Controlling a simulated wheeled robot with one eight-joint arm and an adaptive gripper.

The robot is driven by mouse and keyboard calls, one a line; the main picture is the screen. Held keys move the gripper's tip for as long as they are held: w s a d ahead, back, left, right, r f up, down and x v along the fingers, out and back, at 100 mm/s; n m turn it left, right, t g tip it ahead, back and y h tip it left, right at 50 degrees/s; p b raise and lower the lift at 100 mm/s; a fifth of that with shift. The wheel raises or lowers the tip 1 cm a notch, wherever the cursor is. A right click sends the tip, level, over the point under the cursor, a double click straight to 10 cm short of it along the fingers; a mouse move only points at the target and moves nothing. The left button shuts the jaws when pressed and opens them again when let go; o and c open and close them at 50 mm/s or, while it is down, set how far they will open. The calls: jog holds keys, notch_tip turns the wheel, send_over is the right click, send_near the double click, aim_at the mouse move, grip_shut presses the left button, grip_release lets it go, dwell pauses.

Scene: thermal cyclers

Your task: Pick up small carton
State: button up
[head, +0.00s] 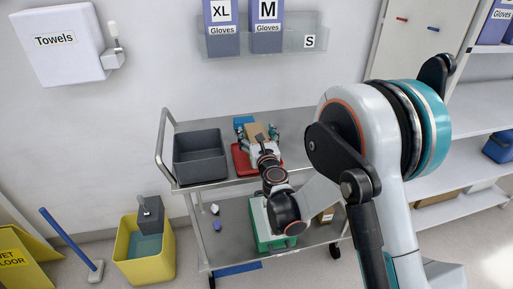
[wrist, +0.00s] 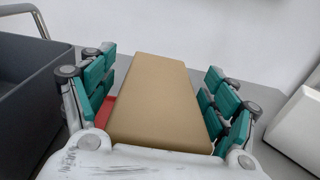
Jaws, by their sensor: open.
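The small carton is a plain brown box (wrist: 158,95). In the wrist view it lies between the two teal-padded fingers of my gripper (wrist: 160,78), which are open with one on each side. A gap shows at the left finger; I cannot tell whether the right finger touches. In the head view the carton (head: 256,131) shows on the cart's top shelf, partly hidden by my gripper (head: 258,137) and arm. A red tray (head: 240,158) lies under or beside it; it also shows as a strip in the wrist view (wrist: 104,112).
A grey bin (head: 200,157) stands left of the carton on the metal cart (head: 190,125). A small blue box (head: 243,121) is just behind. A white object (wrist: 299,125) is at the right in the wrist view. The wall is close behind the cart.

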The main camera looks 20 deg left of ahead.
jog(key=shift+c, duration=0.2)
jog(key=c, duration=1.5)
jog(key=shift+r, duration=0.1)
jog(key=shift+c, duration=0.2)
